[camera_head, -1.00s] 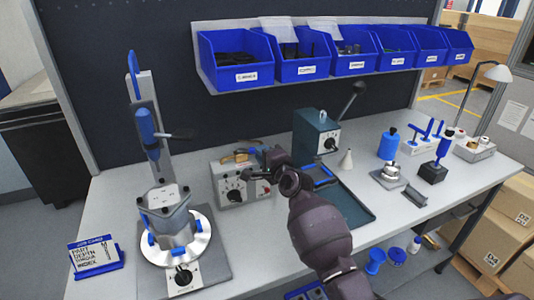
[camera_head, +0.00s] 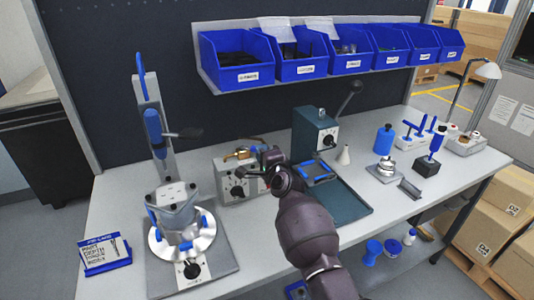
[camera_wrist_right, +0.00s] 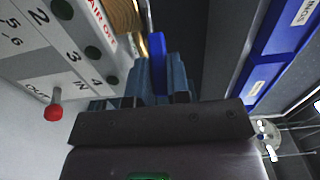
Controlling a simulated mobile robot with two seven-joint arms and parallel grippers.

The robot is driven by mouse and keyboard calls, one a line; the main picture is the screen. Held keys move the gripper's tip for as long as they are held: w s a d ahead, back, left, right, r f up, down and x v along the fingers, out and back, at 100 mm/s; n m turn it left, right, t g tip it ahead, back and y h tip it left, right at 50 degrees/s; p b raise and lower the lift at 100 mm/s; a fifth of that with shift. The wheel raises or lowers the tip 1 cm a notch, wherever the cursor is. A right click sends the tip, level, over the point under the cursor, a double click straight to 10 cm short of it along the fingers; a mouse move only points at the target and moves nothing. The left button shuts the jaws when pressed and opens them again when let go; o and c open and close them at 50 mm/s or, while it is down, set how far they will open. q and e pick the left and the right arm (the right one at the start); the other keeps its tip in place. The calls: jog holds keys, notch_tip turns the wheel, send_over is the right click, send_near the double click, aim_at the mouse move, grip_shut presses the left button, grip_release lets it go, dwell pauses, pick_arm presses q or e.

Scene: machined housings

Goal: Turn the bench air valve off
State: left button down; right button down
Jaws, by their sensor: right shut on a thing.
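The grey valve box (camera_head: 232,187) stands on the bench with a dial on its front and a brass fitting (camera_head: 240,154) on top. In the right wrist view its panel (camera_wrist_right: 45,50) shows numbers, a red-tipped pin (camera_wrist_right: 54,111) by the words OUT and IN, and an "AIR OFF" label (camera_wrist_right: 101,16). My right gripper (camera_head: 266,157) is at the right end of the box's top. In the wrist view its fingers (camera_wrist_right: 157,88) are shut on a blue lever (camera_wrist_right: 157,62). The gripper hides much of the lever. My left gripper is not in view.
A round fixture (camera_head: 182,240) with a machined housing stands at left. Blue bins (camera_head: 238,60) hang above.

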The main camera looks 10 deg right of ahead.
jog(key=shift+f, duration=0.1)
jog(key=c, duration=1.1)
grip_release()
jog(key=s, duration=0.3)
jog(key=s+d, duration=0.1)
jog(key=s, duration=0.3)
jog(key=s+d, duration=0.1)
jog(key=s, duration=0.2)
jog(key=shift+s, duration=0.35)
